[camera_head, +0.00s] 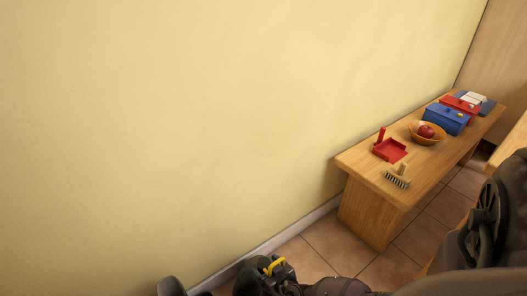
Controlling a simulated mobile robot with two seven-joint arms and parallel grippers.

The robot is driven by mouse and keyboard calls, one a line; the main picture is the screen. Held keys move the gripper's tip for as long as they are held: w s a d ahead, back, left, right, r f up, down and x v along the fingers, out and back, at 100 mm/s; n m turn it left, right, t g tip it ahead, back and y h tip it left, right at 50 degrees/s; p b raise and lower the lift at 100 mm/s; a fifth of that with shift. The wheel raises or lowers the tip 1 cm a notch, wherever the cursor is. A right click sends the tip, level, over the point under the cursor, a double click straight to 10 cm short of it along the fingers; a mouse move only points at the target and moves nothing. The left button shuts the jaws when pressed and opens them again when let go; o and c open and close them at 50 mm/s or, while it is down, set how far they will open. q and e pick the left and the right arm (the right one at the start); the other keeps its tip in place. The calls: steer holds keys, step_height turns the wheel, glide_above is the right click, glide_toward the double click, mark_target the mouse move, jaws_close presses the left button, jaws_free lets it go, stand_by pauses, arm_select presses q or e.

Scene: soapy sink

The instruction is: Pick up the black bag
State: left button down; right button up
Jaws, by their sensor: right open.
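I cannot make out a black bag in the head view. My right arm comes in from the right, and my right gripper (268,276) is at the bottom edge, dark with a yellow part. It is open, and nothing shows between its fingers, though the frame's edge cuts off part of it. It is in front of the wall's base, left of and apart from the wooden bench (362,172). My left gripper is not in view.
On the bench are a red dustpan (390,150), a brush (397,178), a bowl (418,138) with a red fruit, a blue box (446,118), a red box (462,104) and books (487,104). Bare tiled floor (335,240) lies before the bench. A yellow wall (200,120) stands behind.

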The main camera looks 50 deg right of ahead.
steer(key=shift+c, duration=0.2)
jaws_close()
stand_by(0.3)
steer(key=shift+w+r, duration=0.15)
